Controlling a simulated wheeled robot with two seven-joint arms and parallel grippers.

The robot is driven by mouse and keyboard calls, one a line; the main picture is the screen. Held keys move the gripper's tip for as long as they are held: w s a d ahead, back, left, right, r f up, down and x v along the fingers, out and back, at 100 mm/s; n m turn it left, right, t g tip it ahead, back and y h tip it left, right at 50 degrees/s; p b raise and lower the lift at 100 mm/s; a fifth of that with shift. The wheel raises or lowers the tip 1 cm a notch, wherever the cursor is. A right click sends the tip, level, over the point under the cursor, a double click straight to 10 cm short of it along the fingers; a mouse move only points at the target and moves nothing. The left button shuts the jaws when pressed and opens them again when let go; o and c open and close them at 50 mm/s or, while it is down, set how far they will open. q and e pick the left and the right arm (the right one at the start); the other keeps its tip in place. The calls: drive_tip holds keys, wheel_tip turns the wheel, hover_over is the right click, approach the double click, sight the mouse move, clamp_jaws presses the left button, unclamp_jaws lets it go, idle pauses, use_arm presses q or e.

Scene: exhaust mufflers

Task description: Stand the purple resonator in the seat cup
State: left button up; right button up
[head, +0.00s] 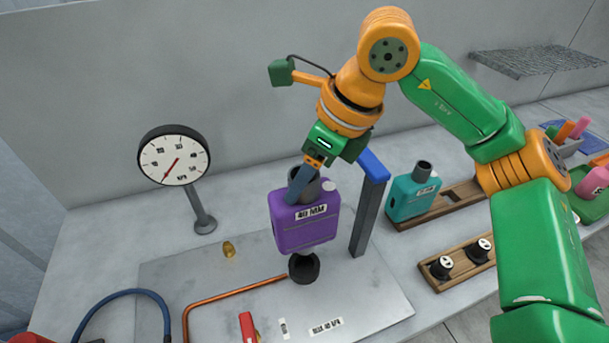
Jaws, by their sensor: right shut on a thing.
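The purple resonator (303,230) is a boxy can with a grey neck on top and a "40 MM" label. My right gripper (301,186) comes down from above and is shut on the resonator at its neck. The resonator is roughly upright, just above the seat cup. The seat cup (304,270) is a small dark round cup on the metal plate. The resonator's lower edge overlaps the cup's back in this view, and I cannot tell whether they touch. My left gripper is not in view.
A grey post with a blue top (368,205) stands close right of the resonator. A dial gauge (174,158) stands at left. A copper pipe (230,292), red-handled valve (247,327) and brass fitting (229,249) lie near the cup. A teal can (413,195) sits in a wooden rack.

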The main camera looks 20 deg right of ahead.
sight(305, 203)
drive_tip(key=shift+w+r, duration=0.1)
drive_tip(key=shift+s+f+b, duration=0.25)
drive_tip(key=shift+f+b, duration=0.5)
wheel_tip(305, 203, down, 4)
drive_tip(key=b, duration=0.3)
drive_tip(key=shift+f+b, duration=0.25)
drive_tip(key=shift+b, duration=0.1)
drive_tip(key=shift+r, duration=0.1)
drive_tip(key=shift+f+b, duration=1.75)
idle(0.4)
idle(0.5)
